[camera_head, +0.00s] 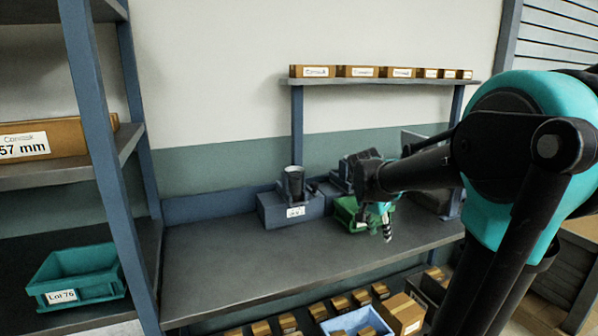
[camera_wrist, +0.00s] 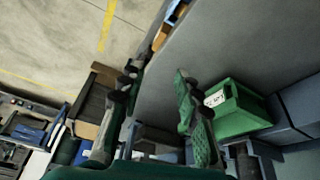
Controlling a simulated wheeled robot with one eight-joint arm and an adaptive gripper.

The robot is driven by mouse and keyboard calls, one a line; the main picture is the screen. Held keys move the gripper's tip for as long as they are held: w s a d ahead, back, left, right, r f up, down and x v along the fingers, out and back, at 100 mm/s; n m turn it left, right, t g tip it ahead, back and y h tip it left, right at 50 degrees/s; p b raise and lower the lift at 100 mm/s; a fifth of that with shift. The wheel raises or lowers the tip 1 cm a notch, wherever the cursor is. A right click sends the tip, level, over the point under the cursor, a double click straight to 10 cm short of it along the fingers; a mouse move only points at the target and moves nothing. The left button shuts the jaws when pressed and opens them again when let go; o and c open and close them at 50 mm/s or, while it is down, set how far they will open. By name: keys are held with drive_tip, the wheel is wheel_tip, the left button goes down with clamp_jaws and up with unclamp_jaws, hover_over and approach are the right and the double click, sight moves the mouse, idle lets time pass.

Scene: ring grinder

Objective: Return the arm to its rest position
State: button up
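My gripper (camera_wrist: 158,82) shows in the wrist view with its two fingers spread apart and nothing between them. In the head view my gripper (camera_head: 383,222) hangs in front of the green bin, above the grey workbench (camera_head: 215,275). My arm reaches in from the right side of the head view. The green bin (camera_head: 350,213) stands on the bench and is partly hidden behind my arm; it also shows in the wrist view (camera_wrist: 240,112), right of the gripper finger, with a white label.
A blue-grey machine with a black cylinder (camera_head: 294,183) stands left of the green bin. A shelf rack on the left holds a teal bin (camera_head: 80,277) and a cardboard box (camera_head: 50,138). Small boxes line the wall shelf (camera_head: 385,82). The bench's left part is clear.

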drive_tip(key=s+a+f+n+y, duration=0.1)
drive_tip(key=s+a+f+n, duration=0.1)
drive_tip(key=s+f+n, duration=0.3)
drive_tip(key=s+a+f+n+t+y, duration=0.1)
drive_tip(key=s+f+n, duration=0.4)
drive_tip(key=s+f, duration=0.5)
drive_tip(key=s+a+y, duration=0.1)
drive_tip(key=s+a, duration=0.1)
drive_tip(key=s, duration=0.1)
drive_tip(key=shift+t+y, duration=0.3)
drive_tip(key=shift+w+d, duration=0.1)
drive_tip(key=shift+w, duration=0.05)
